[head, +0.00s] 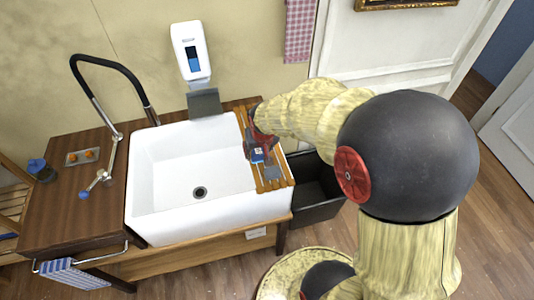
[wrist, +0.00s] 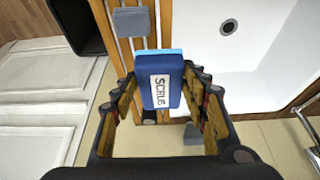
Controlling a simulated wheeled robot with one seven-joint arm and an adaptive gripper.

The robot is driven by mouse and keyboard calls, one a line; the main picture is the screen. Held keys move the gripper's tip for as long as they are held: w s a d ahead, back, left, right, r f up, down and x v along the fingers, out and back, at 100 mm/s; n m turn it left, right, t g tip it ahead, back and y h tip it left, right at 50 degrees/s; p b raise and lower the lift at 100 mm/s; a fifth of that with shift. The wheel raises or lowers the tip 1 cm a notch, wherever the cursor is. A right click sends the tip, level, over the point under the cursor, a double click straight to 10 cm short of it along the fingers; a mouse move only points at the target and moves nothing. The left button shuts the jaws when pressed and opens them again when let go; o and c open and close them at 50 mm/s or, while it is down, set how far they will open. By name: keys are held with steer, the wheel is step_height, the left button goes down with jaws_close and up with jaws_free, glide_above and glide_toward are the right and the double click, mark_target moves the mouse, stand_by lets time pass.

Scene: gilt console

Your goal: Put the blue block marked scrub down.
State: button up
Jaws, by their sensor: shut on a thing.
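The blue block marked SCRUB (wrist: 160,80) is between the fingers of my gripper (wrist: 163,88) in the wrist view, with its white label facing the camera. In the head view a small part of the block (head: 257,155) shows below my gripper (head: 260,143), which is shut on it. Both are over the slatted wooden rack (head: 277,185) at the right side of the white sink. I cannot tell whether the block touches the slats.
A grey flat block (head: 272,172) lies on the rack's near part and also shows in the wrist view (wrist: 131,22). The sink (head: 165,185) is empty. A black bin (head: 318,195) stands right of the rack. A soap dispenser (head: 190,50) hangs behind the sink.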

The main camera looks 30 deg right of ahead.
steer(key=w+d+f, duration=0.1)
steer(key=f, duration=0.1)
steer(key=w+d+f, duration=0.1)
steer(key=d+f, duration=0.1)
steer(key=w+d+f, duration=0.1)
steer(key=d+f, duration=0.1)
steer(key=shift+w+d+f+b, duration=0.15)
steer(key=shift+w+b, duration=0.05)
steer(key=shift+b, duration=0.15)
steer(key=shift+w+d+f, duration=0.1)
steer(key=shift+f, duration=0.8)
steer(key=shift+w+d+f, duration=0.1)
steer(key=shift+f, duration=0.75)
steer(key=shift+f+b, duration=0.2)
steer(key=shift+b, duration=0.15)
steer(key=o, duration=1.1)
steer(key=shift+s, duration=0.1)
steer(key=shift+r, duration=0.15)
